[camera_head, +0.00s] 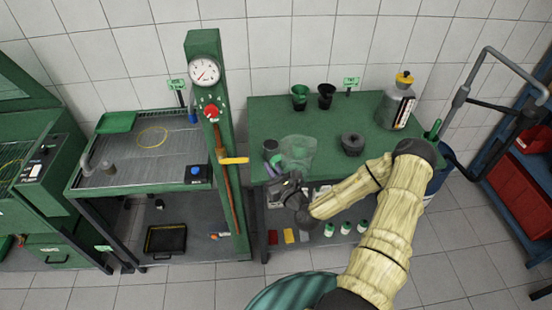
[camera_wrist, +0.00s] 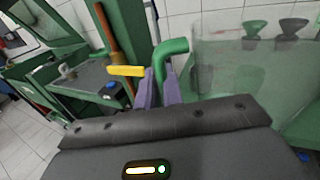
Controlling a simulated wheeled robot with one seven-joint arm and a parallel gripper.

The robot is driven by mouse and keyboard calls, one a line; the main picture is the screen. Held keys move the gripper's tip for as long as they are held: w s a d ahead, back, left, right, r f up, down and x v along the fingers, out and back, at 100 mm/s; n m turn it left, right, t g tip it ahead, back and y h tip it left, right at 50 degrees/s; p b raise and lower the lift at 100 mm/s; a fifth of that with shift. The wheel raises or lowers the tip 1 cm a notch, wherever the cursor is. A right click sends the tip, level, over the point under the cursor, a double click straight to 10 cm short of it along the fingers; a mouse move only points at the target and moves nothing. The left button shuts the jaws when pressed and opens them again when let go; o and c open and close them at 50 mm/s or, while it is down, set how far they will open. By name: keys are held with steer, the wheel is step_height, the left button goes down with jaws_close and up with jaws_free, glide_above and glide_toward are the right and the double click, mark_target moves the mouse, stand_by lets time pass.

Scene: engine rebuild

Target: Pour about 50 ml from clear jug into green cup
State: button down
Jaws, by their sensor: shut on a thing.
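The clear jug (camera_head: 300,152) is see-through with a green handle (camera_wrist: 170,47). My gripper (camera_head: 281,180) is shut on that handle; its purple fingers (camera_wrist: 163,88) show on either side of it in the wrist view. The jug's clear wall (camera_wrist: 235,75) fills the right of that view. The jug is over the front left of the green workbench; I cannot tell its exact height or its liquid level. The green cup (camera_head: 299,96) stands upright at the back of the bench, beyond and apart from the jug. It also shows in the wrist view (camera_wrist: 254,28).
A black cup (camera_head: 326,95) stands just right of the green cup. A dark round part (camera_head: 352,144) and a canister with a yellow cap (camera_head: 398,107) are farther right. A green press column (camera_head: 226,150) borders the bench's left.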

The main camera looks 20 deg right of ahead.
steer(key=s+a+f+m+h+b, duration=0.2)
steer(key=f+b, duration=0.5)
steer(key=f, duration=0.8)
steer(key=shift+s+a+f+h+b, duration=0.15)
steer(key=shift+s+a+h+b, duration=0.1)
steer(key=shift+a+h+b, duration=0.35)
steer(key=shift+d, duration=0.15)
